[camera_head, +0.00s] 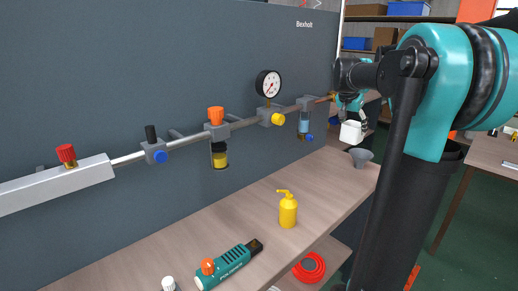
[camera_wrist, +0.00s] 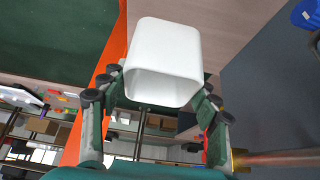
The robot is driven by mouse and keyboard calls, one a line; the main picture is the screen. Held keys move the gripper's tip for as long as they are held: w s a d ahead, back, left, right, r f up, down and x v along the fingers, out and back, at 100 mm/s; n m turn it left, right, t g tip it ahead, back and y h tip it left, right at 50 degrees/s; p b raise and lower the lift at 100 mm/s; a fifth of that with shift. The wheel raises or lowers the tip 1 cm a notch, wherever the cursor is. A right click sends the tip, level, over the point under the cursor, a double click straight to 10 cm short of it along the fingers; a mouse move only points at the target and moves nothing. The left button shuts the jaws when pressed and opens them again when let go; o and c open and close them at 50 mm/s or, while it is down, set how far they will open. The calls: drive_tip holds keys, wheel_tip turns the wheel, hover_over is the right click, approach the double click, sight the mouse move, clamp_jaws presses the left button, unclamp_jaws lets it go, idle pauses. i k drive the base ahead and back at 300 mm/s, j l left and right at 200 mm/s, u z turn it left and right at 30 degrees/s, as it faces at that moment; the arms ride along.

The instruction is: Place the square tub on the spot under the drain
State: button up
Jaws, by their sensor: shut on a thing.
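The white square tub (camera_head: 351,132) hangs in the air at the right of the head view, above the bench. In the wrist view the tub (camera_wrist: 165,40) fills the upper middle, and its open mouth partly faces the camera. My gripper (camera_wrist: 160,98) is shut on the tub, with one finger at each side; its fingers are small in the head view (camera_head: 350,108). A clear bowl with bluish liquid (camera_head: 304,122) hangs from the pipe left of the tub, with a blue knob (camera_head: 310,137) low on it. No marked spot can be made out beneath it.
A grey funnel-shaped cup (camera_head: 361,157) stands on the bench (camera_head: 245,215) just below the tub. A gauge (camera_head: 268,84) and valves line the wall pipe. The bench below the bluish bowl looks clear.

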sight(299, 176)
drive_tip(key=l+u, duration=0.2)
drive_tip(key=l, duration=0.25)
drive_tip(key=k+l+u, duration=0.2)
drive_tip(key=l, duration=0.2)
drive_tip(key=k+l+u, duration=0.2)
drive_tip(key=l, duration=0.2)
drive_tip(key=i+l+u, duration=0.1)
drive_tip(key=l+u, duration=0.35)
drive_tip(key=l, duration=0.2)
drive_tip(key=i, duration=0.1)
